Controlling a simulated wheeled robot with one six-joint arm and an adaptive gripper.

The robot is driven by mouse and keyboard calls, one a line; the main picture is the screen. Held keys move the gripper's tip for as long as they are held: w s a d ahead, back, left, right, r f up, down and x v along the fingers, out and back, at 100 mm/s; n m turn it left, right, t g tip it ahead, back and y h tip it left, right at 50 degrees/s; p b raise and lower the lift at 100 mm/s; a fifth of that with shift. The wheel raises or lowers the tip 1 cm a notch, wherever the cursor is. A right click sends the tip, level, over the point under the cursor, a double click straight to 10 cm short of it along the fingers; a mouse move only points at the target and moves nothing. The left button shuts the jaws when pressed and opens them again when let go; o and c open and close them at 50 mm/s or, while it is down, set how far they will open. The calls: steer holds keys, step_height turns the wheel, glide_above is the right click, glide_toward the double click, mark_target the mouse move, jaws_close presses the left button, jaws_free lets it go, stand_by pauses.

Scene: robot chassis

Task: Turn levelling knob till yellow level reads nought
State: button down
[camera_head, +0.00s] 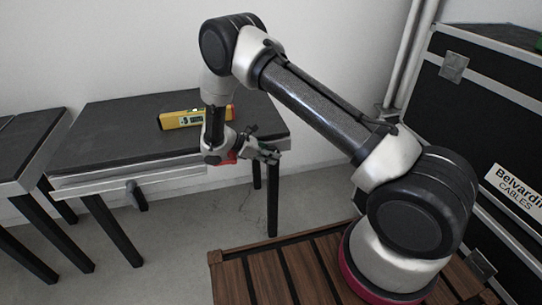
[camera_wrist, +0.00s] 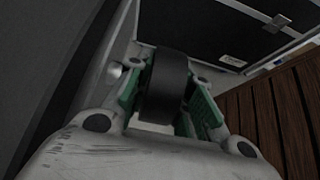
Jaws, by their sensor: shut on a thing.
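The yellow level (camera_head: 172,122) lies on the dark tabletop (camera_head: 125,133), near its back right. A small display shows on its side, but its reading is too small to make out. Part of it is hidden behind my arm. My gripper (camera_head: 268,154) is low beside the table's front right corner. In the wrist view my gripper's green-padded fingers are shut on a dark round levelling knob (camera_wrist: 166,78), one finger on each side. In the head view my gripper hides that knob.
A second dark knob (camera_head: 137,196) hangs below the table's front edge. Another dark table (camera_head: 28,140) stands at the left. A black case (camera_head: 490,95) marked "Belvardi... CABLES" stands at the right. A slatted wooden platform (camera_head: 285,278) is in front.

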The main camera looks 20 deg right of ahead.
steer(key=shift+h, duration=0.4)
steer(key=c, duration=1.3)
jaws_free()
steer(key=shift+o, duration=0.2)
steer(key=v, duration=1.2)
